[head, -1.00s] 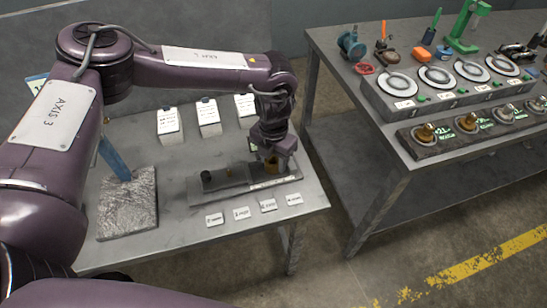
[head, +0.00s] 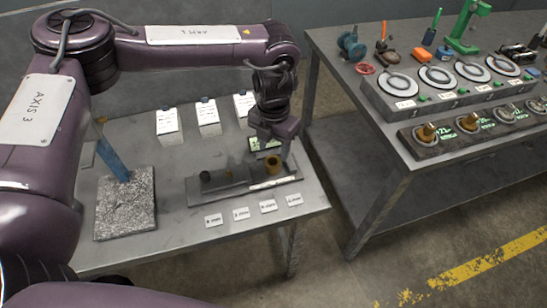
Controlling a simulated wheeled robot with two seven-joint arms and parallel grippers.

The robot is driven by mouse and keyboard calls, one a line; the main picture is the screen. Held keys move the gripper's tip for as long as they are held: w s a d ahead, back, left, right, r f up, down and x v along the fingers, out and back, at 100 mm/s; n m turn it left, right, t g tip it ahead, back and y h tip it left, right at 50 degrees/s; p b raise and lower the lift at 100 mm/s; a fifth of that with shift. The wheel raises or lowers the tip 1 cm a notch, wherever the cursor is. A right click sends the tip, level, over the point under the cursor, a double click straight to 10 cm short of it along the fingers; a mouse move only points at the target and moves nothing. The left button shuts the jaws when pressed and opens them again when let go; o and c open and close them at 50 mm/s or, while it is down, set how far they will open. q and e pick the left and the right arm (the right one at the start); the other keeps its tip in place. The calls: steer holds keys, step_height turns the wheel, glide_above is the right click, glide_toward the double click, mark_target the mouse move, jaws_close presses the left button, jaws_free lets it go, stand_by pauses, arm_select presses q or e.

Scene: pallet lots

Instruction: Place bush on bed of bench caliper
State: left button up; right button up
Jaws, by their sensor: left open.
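A brass-coloured bush (head: 272,164) stands upright on the right part of the dark bed of the bench caliper (head: 225,189), which lies on the left grey table. My left gripper (head: 270,150) is open just above and behind the bush, with its fingers pointing down; whether a finger touches the bush I cannot tell. A small dark post (head: 206,177) stands on the bed's left part. A small green display (head: 262,143) shows behind the bed, partly covered by the gripper. My right gripper is not in view.
Several small labelled cards (head: 241,213) lie along the table's front. White labelled boxes (head: 209,118) stand at the back. A speckled stone plate (head: 125,205) with a blue upright is at left. The right bench (head: 350,110) holds dial stations, more brass bushes and tools.

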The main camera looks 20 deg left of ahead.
mark_target(273, 160)
arm_select(q)
step_height(273, 160, up, 7)
steer(key=shift+f, duration=0.2)
stand_by(0.5)
